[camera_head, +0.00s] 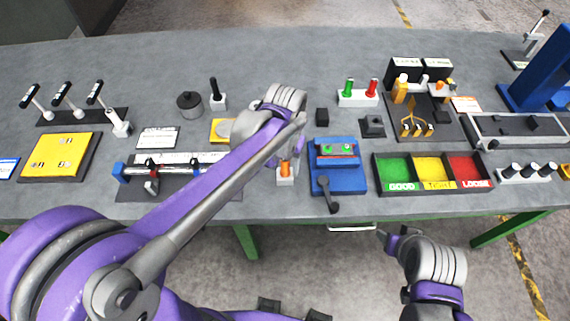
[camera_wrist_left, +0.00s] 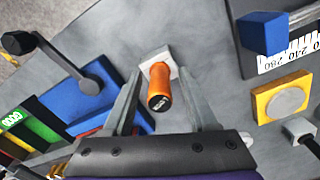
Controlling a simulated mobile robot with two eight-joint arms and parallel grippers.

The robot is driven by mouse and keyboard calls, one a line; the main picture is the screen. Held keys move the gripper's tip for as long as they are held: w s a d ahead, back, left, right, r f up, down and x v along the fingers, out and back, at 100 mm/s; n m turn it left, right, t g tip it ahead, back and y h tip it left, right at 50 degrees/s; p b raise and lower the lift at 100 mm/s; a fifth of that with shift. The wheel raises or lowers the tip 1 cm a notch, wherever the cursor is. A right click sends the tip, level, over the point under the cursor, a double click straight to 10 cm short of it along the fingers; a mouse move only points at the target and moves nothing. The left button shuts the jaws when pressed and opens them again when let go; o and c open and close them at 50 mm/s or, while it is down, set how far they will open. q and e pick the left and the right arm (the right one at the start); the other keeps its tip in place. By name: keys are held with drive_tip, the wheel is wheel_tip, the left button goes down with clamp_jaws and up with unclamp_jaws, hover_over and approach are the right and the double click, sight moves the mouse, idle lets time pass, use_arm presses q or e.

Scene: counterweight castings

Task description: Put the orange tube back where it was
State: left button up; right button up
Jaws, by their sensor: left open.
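The orange tube (camera_head: 285,168) stands in a small white block (camera_head: 286,181) near the front edge of the table. In the left wrist view the orange tube (camera_wrist_left: 160,86), with a dark end facing the camera, rises from the white block (camera_wrist_left: 158,58). My left gripper (camera_wrist_left: 158,92) is open, with one finger on each side of the tube and gaps showing. In the head view my left arm covers part of this area. My right gripper (camera_head: 388,238) is low in front of the table, away from the tube; its jaw state is unclear.
A blue fixture with a crank (camera_head: 340,180) stands just right of the white block. A green, yellow and red sorting tray (camera_head: 432,192) is further right. A rail gauge (camera_head: 180,185) and a yellow plate with a grey disc (camera_wrist_left: 284,101) are on the other side.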

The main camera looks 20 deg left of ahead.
use_arm(q)
drive_tip(key=shift+r, duration=0.5)
wheel_tip(320, 180, up, 11)
drive_tip(key=shift+r+p, duration=0.1)
drive_tip(key=shift+p, duration=0.4)
drive_tip(key=shift+s+a, duration=0.2)
drive_tip(key=shift+s, duration=0.05)
drive_tip(key=s+a+f+t, duration=0.2)
drive_tip(key=s+f, duration=0.1)
drive_tip(key=s+a+f+t, duration=0.2)
drive_tip(key=s+f, duration=0.2)
drive_tip(key=s+a+f+n+t, duration=0.1)
drive_tip(key=s+a+f, duration=0.1)
drive_tip(key=s+f, duration=0.1)
drive_tip(key=shift+s+f+t, duration=0.2)
drive_tip(key=shift+s+t, duration=0.2)
drive_tip(key=shift+s, duration=0.05)
drive_tip(key=shift+s+a+f, duration=0.1)
drive_tip(key=shift+f, duration=0.1)
